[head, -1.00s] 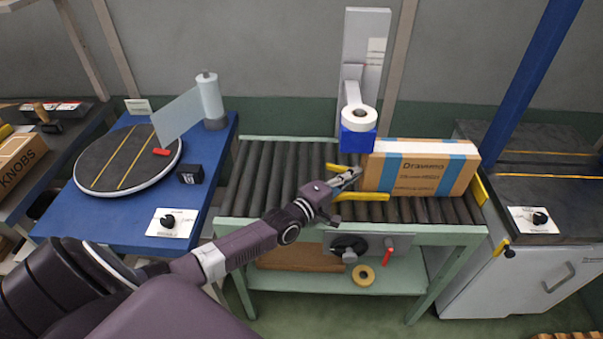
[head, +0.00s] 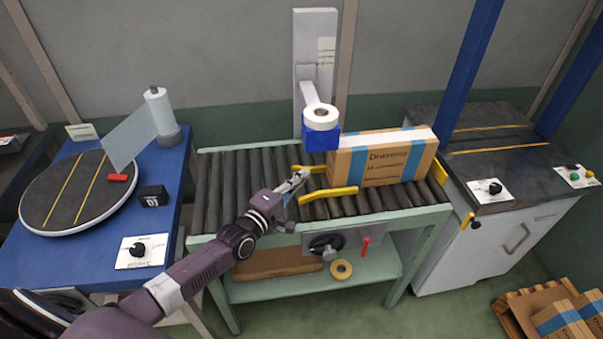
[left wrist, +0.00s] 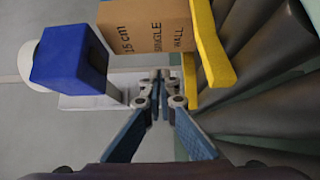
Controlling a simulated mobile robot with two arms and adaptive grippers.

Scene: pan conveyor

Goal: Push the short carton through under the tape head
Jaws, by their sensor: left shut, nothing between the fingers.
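The carton (head: 375,163), brown with blue bands, stands upright on the roller conveyor just right of the blue tape head (head: 320,140). Its end face with printed text (left wrist: 147,32) shows in the left wrist view, beside the tape head (left wrist: 70,65). My left gripper (head: 303,176) is shut and empty, low over the rollers between the yellow guide rails, left of the carton with a small gap. Its fingers (left wrist: 160,95) also show together in the left wrist view. My right gripper is not in view.
Yellow guide rails (head: 328,194) flank the gripper; one also shows in the left wrist view (left wrist: 211,45). Bare rollers (head: 225,190) lie to the left. A blue wrapping table (head: 75,256) stands left, a dark-topped bench (head: 500,175) right. Boxes on a pallet (head: 562,318) lie at lower right.

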